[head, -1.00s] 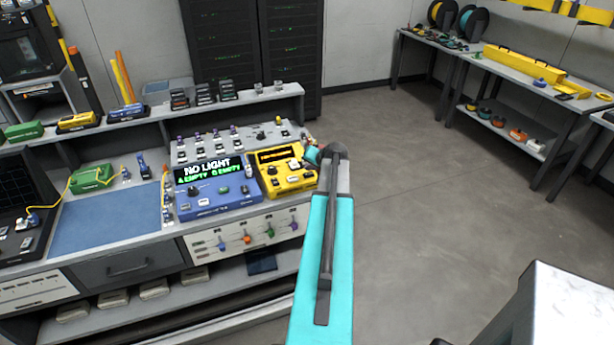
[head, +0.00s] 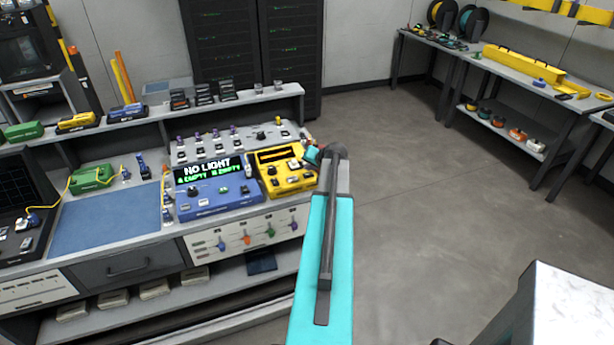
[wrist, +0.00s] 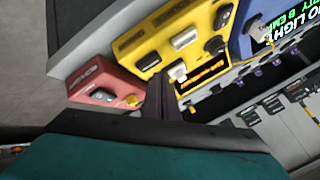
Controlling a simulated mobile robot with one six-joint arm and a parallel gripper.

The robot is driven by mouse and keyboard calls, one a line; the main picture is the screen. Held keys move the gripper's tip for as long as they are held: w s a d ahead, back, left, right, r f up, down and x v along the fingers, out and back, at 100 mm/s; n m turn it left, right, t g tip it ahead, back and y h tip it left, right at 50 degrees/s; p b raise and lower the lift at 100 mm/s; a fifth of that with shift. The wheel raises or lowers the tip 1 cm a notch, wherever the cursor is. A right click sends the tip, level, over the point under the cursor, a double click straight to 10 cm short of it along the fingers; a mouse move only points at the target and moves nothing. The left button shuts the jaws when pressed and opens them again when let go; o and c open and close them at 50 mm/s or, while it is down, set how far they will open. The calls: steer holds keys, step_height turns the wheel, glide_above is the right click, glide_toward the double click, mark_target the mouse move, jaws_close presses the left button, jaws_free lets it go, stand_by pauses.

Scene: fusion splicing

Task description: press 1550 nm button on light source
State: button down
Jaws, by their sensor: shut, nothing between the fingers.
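The yellow unit (head: 287,181), which looks like the light source, sits on the bench right of the blue meter (head: 215,200). It has a dark display with amber characters, a black knob and pale buttons. In the wrist view the yellow unit (wrist: 153,33) shows a white button (wrist: 178,73) close to my fingertips. My gripper (wrist: 163,84) is shut and empty, its dark fingers over the unit's edge by the red unit (wrist: 96,87). I cannot tell whether the fingertips touch anything, and the button labels are unreadable. In the head view my gripper (head: 309,158) is partly hidden by my arm.
The blue meter reads "NO LIGHT". Several small connectors stand on the panel behind the units. A raised shelf (head: 220,103) with small devices runs along the back. A blue mat (head: 105,222) lies left of the meter. The floor to the right is open.

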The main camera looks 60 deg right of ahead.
steer(key=shift+s+f+b, duration=0.1)
steer(key=shift+f+b, duration=0.8)
steer(key=shift+b, duration=0.1)
stand_by(1.3)
steer(key=shift+r, duration=0.2)
stand_by(0.3)
steer(key=shift+r+p, duration=0.3)
steer(key=shift+r, duration=0.4)
steer(key=shift+r, duration=0.1)
steer(key=shift+r+p, duration=0.95)
steer(key=shift+r, duration=1.45)
steer(key=shift+s, duration=0.1)
